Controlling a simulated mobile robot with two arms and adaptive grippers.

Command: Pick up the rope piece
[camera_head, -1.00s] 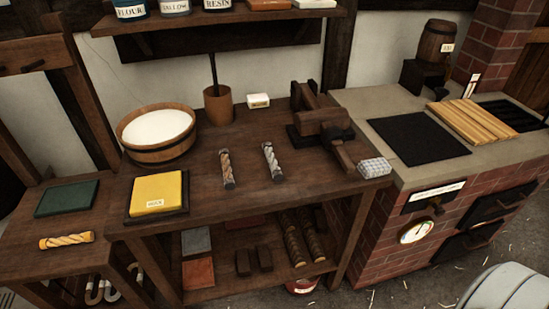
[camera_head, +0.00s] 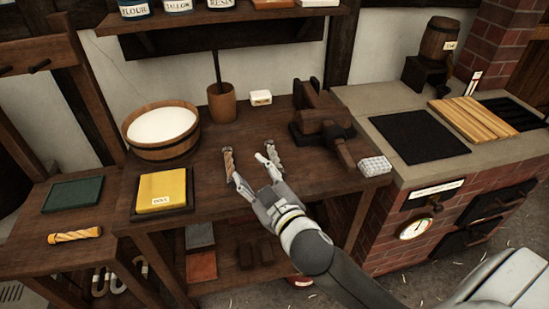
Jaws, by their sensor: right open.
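A yellow rope piece (camera_head: 74,235) lies on the lower bench at the left. I cannot tell whether either finger touches. My left gripper is not in view.
A tub of white stuff (camera_head: 162,126), a yellow wax block (camera_head: 161,190) and a brown cup (camera_head: 221,103) stand at the left and back. A wooden clamp-like tool (camera_head: 322,128) and a white block (camera_head: 375,166) are at the right. The brick stove (camera_head: 400,205) adjoins the bench.

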